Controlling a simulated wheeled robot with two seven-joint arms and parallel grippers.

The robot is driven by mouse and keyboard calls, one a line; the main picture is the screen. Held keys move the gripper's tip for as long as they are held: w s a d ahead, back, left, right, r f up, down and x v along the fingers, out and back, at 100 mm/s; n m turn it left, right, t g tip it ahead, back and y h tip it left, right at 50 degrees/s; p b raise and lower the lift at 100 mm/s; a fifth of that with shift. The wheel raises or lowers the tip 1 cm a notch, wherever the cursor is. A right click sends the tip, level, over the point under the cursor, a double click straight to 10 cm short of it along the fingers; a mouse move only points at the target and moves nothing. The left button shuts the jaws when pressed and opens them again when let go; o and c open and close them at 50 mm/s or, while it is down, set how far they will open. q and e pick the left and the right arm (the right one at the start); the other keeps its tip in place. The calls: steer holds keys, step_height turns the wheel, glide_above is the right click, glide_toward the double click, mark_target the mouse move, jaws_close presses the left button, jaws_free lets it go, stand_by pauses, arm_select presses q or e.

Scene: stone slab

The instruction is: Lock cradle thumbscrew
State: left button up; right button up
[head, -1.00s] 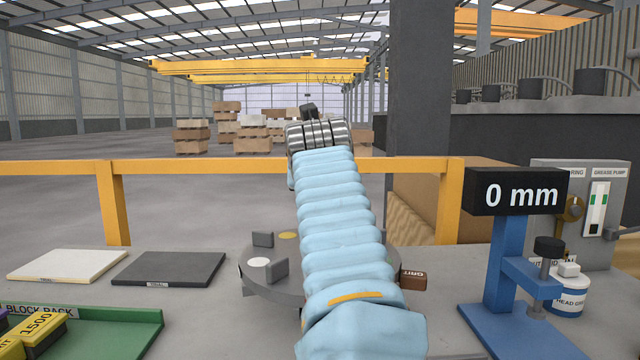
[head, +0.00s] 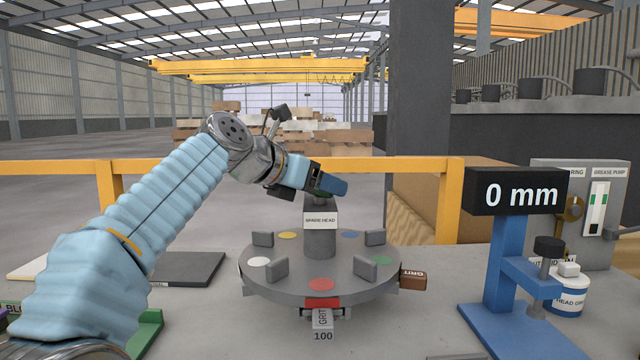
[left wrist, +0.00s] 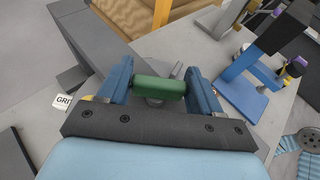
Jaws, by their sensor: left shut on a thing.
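A grey round grind head (head: 320,290) with a labelled post (head: 320,235) stands on the bench in the head view. Colored dots and upright grey tabs ring its top. A red and grey block marked GRIT 100 (head: 323,318) sits at its front edge. A brown GRIT block (head: 413,279) sits at its right edge. My left gripper (head: 328,190) is above the post, its blue fingers shut on a green bar handle (left wrist: 160,88), seen between them in the left wrist view. I cannot make out a separate cradle thumbscrew. My right gripper is not in view.
A blue gauge stand (head: 505,275) reading 0 mm stands at the right, beside a white jar (head: 568,295). A dark slab (head: 185,268) and a green tray (head: 150,330) are at the left, partly behind my arm. A yellow rail (head: 420,166) runs behind.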

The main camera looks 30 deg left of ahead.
arm_select(q)
steer(key=shift+m+g+h, duration=0.6)
steer(key=shift+m+h, duration=0.7)
steer(key=shift+h, duration=0.1)
steer(key=o, duration=1)
steer(key=shift+c, duration=0.2)
steer(key=b+v, duration=0.1)
steer(key=v, duration=1.3)
steer(key=shift+a, duration=0.2)
steer(key=shift+w, duration=0.15)
